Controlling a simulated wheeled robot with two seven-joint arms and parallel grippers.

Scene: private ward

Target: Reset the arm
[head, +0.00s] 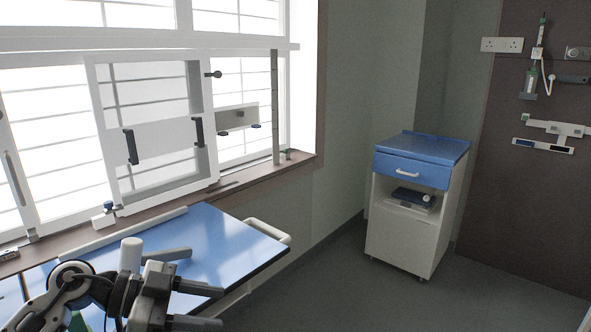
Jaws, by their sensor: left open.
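My left arm (90,287) reaches in from the lower left corner, over the blue table top. My left gripper (205,272) is open, its two grey fingers pointing right with a gap between them. Only blue table surface shows in the gap. A white upright cylinder (131,254) shows right behind the gripper's body; I cannot tell whether it touches it. My right arm and gripper are not in view.
The blue table (222,232) stands under the window (150,120), with a white rail (268,230) at its right end. A white bedside cabinet (405,235) with a blue drawer (412,170) stands at the right. The floor (340,290) between them is clear.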

